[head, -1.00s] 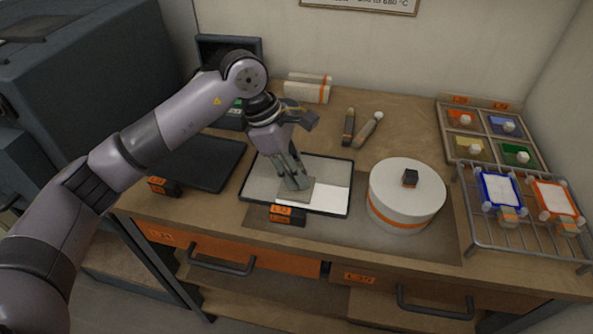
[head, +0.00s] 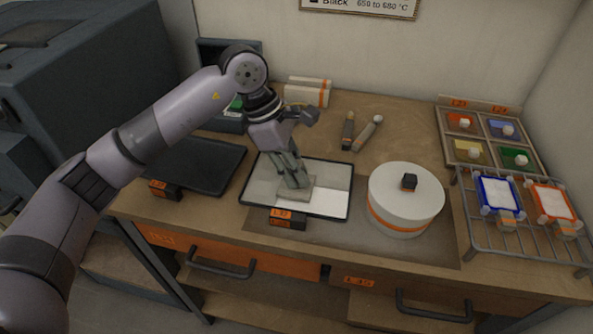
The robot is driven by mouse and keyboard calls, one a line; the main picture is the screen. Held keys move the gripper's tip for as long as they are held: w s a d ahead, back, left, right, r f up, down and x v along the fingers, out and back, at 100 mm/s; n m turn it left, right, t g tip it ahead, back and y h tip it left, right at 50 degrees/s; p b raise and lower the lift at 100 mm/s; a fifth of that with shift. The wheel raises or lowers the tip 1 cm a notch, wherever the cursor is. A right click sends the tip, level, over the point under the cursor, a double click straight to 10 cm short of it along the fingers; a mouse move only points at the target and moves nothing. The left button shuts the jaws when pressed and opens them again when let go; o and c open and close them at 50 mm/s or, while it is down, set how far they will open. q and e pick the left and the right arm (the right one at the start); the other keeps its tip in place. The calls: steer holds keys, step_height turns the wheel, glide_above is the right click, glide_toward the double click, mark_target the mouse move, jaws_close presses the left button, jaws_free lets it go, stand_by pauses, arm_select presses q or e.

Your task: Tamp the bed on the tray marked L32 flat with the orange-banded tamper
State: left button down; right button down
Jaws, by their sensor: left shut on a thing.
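The tray marked L32 (head: 256,197) lies in the middle of the bench, a dark-rimmed flat tray with its orange label on the front edge. A pale bed (head: 333,181) covers it, bright white at the right front and greyer elsewhere. My left gripper (head: 294,178) reaches down over the tray, shut on the tamper, whose flat grey square foot (head: 296,188) is over the bed at the tray's middle. I cannot tell whether the foot touches the bed. The fingers hide its upper part, and no orange band shows on it. My right gripper is not in view.
A white drum (head: 400,190) with an orange band stands close right of the tray. An empty dark tray (head: 205,165) lies to the left. Two hand tools (head: 367,133) lie behind. A wire rack (head: 500,245) with two framed pieces and a colour box (head: 490,138) are at right.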

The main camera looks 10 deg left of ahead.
arm_select(q)
steer(key=shift+a, duration=0.1)
steer(key=shift+w+a, duration=0.1)
steer(key=shift+a, duration=0.15)
steer(key=a+b, duration=0.1)
steer(key=a, duration=0.2)
steer(key=shift+a+b, duration=0.3)
steer(key=shift+a+r, duration=0.1)
steer(key=shift+a, duration=0.9)
steer(key=shift+b, duration=0.35)
steer(key=shift+f+b, duration=0.65)
steer(key=shift+f, duration=0.15)
steer(key=shift+f+b, duration=0.45)
steer(key=shift+b, duration=0.05)
steer(key=shift+r, duration=0.1)
